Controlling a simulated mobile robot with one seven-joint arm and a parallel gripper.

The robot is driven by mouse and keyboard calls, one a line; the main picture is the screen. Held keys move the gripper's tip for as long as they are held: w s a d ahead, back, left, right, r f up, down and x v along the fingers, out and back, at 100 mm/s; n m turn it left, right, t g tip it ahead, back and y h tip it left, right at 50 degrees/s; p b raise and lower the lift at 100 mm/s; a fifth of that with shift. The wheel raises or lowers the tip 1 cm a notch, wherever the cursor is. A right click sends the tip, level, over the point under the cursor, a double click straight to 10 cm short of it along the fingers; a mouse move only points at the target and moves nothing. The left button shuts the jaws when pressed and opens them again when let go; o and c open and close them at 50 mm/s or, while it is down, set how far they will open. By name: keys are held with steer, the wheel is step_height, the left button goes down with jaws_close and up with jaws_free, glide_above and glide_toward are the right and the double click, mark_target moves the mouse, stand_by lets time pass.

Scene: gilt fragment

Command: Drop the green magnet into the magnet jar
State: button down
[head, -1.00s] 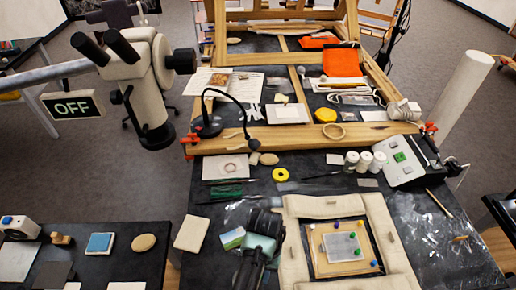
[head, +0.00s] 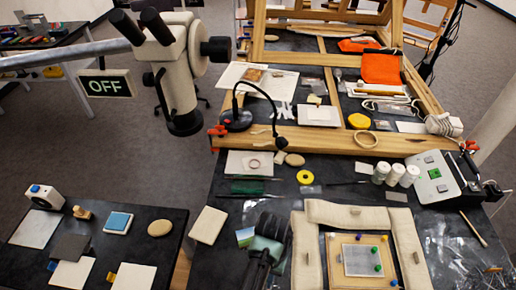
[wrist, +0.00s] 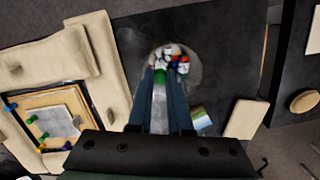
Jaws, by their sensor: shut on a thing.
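My gripper (wrist: 161,82) is shut on a small green magnet (wrist: 160,75), which shows between the fingertips in the wrist view. The clear round magnet jar (wrist: 197,76) lies just beyond and below the fingertips, with white, red and blue magnets inside. The held magnet overlaps the jar's near side in this view; its height above the jar cannot be told. In the head view my gripper (head: 265,243) is a dark shape at the front of the table, and the held magnet cannot be made out. Other green magnets (head: 374,251) sit on the grey-and-tan board.
A padded cream frame (head: 302,255) surrounds the board (head: 336,270) right of my gripper. A picture card (head: 245,237) and a cream block (head: 208,225) lie to the left. White bottles (head: 395,174) and a control box (head: 433,178) stand farther back right.

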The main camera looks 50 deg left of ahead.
steer(key=c, duration=0.8)
jaws_free()
steer(key=shift+f, duration=0.1)
steer(key=shift+o, duration=0.2)
step_height(320, 180, up, 13)
steer(key=w+a+p, duration=0.1)
steer(key=p, duration=0.2)
steer(key=shift+w, duration=0.35)
steer(key=shift+f, duration=0.1)
